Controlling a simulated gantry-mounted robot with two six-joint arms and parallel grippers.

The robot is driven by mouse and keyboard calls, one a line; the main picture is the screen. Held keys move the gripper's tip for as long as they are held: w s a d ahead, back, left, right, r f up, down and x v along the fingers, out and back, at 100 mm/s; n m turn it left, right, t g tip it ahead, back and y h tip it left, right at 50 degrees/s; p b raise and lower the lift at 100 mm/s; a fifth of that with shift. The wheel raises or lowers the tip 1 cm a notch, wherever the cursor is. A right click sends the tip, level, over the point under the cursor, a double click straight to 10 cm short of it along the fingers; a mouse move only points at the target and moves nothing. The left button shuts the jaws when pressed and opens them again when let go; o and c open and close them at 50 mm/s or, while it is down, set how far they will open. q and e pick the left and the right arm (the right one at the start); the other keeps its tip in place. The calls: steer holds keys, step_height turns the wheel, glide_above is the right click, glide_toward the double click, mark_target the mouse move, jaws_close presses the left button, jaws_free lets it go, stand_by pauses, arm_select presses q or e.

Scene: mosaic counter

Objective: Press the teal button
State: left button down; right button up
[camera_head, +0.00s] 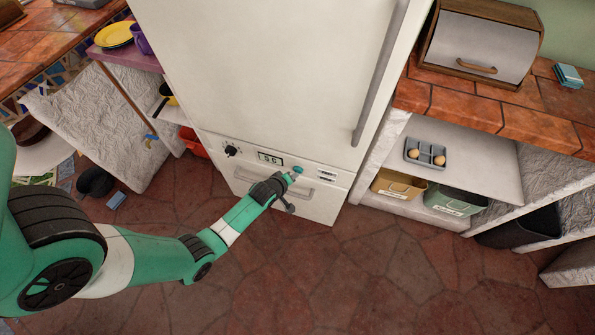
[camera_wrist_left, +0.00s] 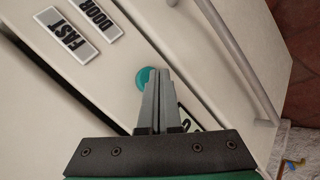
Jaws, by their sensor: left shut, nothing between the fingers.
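The teal button (camera_head: 298,170) sits on the control panel low on the front of the white fridge (camera_head: 270,60). In the left wrist view the round teal button (camera_wrist_left: 143,77) is partly hidden behind the fingertips. My left gripper (camera_head: 290,178) is shut and empty, its fingertips pointing at the panel right at the button. In the left wrist view the closed fingers (camera_wrist_left: 159,78) overlap the button's right side. I cannot tell whether they touch it. My right gripper is in neither view.
The panel also has a black knob (camera_head: 232,151), a small display (camera_head: 270,159) and label plates (camera_wrist_left: 68,36). A long vertical handle (camera_head: 380,75) is above right. Shelves with an egg tray (camera_head: 425,152) and bins stand at the right. The tiled floor (camera_head: 350,280) is clear.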

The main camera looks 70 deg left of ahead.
arm_select(q)
steer(key=shift+w+a, duration=0.3)
stand_by(0.7)
steer(key=shift+s+d, duration=0.1)
stand_by(0.3)
steer(key=shift+s+d, duration=0.45)
steer(key=shift+d, duration=0.05)
steer(key=s+d+p, duration=0.1)
steer(key=d, duration=0.1)
steer(key=s+d+p, duration=0.1)
steer(key=s, duration=0.1)
steer(key=shift+s+d, duration=0.2)
steer(key=shift+d, duration=0.15)
stand_by(0.8)
